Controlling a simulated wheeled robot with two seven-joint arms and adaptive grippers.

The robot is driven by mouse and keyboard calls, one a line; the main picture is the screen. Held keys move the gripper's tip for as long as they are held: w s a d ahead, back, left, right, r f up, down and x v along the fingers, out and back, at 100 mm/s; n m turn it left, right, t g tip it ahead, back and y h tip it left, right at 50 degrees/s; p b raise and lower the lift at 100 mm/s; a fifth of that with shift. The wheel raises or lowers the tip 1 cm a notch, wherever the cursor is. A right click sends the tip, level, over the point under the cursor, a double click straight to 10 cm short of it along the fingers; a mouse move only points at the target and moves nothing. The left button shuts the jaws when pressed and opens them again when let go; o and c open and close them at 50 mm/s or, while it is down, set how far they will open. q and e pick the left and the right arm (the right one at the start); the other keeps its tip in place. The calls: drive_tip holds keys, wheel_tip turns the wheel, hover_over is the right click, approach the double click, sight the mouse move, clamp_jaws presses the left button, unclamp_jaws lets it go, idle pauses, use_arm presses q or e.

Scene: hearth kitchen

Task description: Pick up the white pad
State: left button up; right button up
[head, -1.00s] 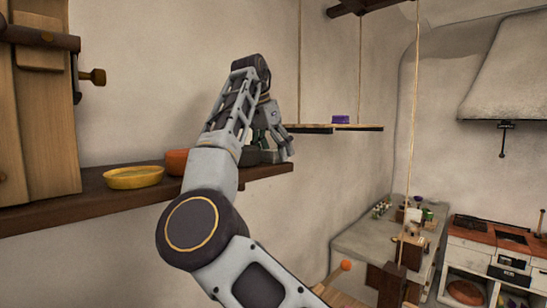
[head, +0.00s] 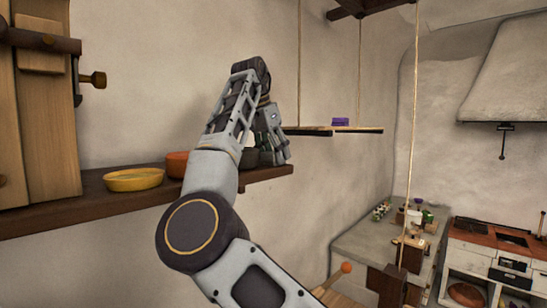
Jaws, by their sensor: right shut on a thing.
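My right arm rises from the bottom centre and bends over at the top. Its gripper (head: 273,146) points down at the right end of the dark wooden wall shelf (head: 90,207). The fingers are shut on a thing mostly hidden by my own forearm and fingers. A small pale patch (head: 250,141) shows between forearm and gripper; it looks like the white pad, but its outline is hidden. My left gripper is not in view.
A yellow dish (head: 133,180) and an orange bowl (head: 177,164) stand on the shelf left of my forearm. A dark object (head: 252,157) sits at the gripper. A hanging shelf (head: 352,130) with a purple item (head: 340,122) is behind, to the right.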

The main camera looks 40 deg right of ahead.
drive_tip(key=shift+r, duration=0.2)
drive_tip(key=shift+r, duration=4.8)
drive_tip(key=o, duration=0.4)
drive_tip(key=shift+c, duration=1.2)
